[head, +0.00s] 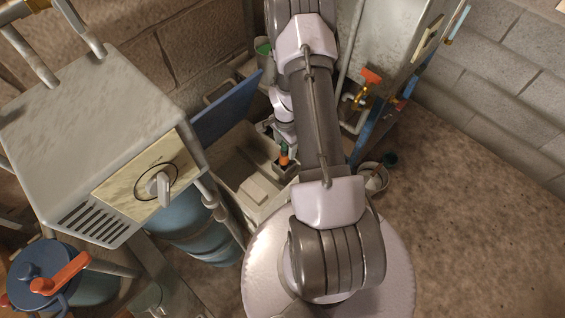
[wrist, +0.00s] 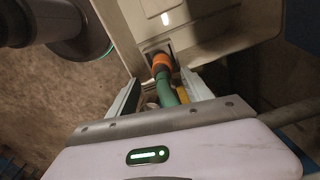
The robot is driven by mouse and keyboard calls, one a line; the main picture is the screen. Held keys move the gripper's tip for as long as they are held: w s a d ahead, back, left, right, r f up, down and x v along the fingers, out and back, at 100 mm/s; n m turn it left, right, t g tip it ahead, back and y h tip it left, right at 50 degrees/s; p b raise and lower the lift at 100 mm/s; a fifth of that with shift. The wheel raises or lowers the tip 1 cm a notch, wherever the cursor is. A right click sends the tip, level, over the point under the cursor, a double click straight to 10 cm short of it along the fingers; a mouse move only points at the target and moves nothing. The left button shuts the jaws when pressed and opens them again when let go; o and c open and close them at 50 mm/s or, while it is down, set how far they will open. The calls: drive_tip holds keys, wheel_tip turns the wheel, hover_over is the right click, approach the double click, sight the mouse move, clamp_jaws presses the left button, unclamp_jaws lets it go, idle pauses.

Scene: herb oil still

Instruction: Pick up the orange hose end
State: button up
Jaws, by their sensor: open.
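The orange hose end (wrist: 161,63) sits at a square opening in a pale beige container (wrist: 215,50) in the wrist view. A green hose (wrist: 167,90) runs from it back toward my palm. My gripper (wrist: 160,78) is open, with one finger on each side of the hose; the fingers look apart from it. In the head view the orange hose end (head: 284,158) shows small beside my arm, low in the beige container (head: 235,172). My gripper (head: 286,148) is just above it there, partly hidden by the arm.
A metal cabinet with a dial (head: 158,188) and a blue barrel (head: 190,225) stand at left. A blue panel (head: 228,108) leans behind the container. Pipes with an orange-handled valve (head: 370,77) are right of my arm. A white pot (head: 374,178) stands on the floor. The right floor is clear.

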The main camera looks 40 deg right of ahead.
sight(285, 153)
wheel_tip(285, 153, down, 4)
drive_tip(key=shift+b, duration=0.45)
drive_tip(key=f+b, duration=0.1)
drive_tip(key=f, duration=0.1)
drive_tip(key=f+b, duration=0.1)
drive_tip(key=f, duration=0.2)
drive_tip(key=shift+w+a, duration=0.2)
drive_tip(key=shift+r, duration=0.15)
drive_tip(key=shift+c, duration=0.5)
clamp_jaws()
